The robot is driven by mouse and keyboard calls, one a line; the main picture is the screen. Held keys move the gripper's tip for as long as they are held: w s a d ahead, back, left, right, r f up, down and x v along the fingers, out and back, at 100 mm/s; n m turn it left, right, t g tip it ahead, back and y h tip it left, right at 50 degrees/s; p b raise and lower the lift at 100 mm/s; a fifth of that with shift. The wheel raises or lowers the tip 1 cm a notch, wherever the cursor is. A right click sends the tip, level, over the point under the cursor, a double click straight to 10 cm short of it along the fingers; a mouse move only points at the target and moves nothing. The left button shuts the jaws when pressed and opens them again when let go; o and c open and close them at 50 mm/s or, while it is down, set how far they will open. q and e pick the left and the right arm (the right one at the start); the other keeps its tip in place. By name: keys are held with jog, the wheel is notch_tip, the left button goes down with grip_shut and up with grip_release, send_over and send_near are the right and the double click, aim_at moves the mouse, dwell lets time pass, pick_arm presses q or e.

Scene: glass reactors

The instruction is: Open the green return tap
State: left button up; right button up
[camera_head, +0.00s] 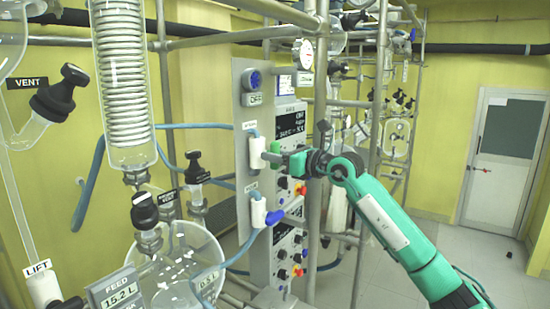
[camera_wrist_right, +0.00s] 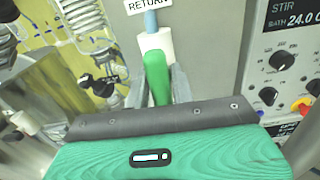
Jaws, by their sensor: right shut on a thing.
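The green return tap's handle (camera_head: 275,146) shows at the white valve body (camera_head: 257,153) on the grey panel, where a blue hose comes in. In the wrist view the green handle (camera_wrist_right: 156,76) runs from the white body (camera_wrist_right: 157,42) down between my fingers, under the RETURN label (camera_wrist_right: 146,5). My right gripper (camera_head: 272,158) is shut on the green handle; it also shows in the wrist view (camera_wrist_right: 159,90). The handle's lower end is hidden behind the gripper's dark edge. My left gripper is not in view.
A second valve (camera_head: 259,212) with a blue handle (camera_head: 275,217) sits just below on the panel. A control unit with knobs (camera_head: 290,125) is right beside the gripper. Glassware (camera_head: 125,70) and a steel frame stand left and behind.

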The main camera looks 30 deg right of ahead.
jog(key=shift+f, duration=0.1)
jog(key=o, duration=0.9)
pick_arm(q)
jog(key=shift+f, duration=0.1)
pick_arm(e)
jog(key=shift+s, duration=0.1)
pick_arm(q)
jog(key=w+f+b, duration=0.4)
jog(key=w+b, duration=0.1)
jog(key=b, duration=0.2)
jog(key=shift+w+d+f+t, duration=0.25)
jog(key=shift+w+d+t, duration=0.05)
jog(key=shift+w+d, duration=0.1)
pick_arm(e)
jog(key=shift+v, duration=6.85)
jog(key=shift+d, duration=0.1)
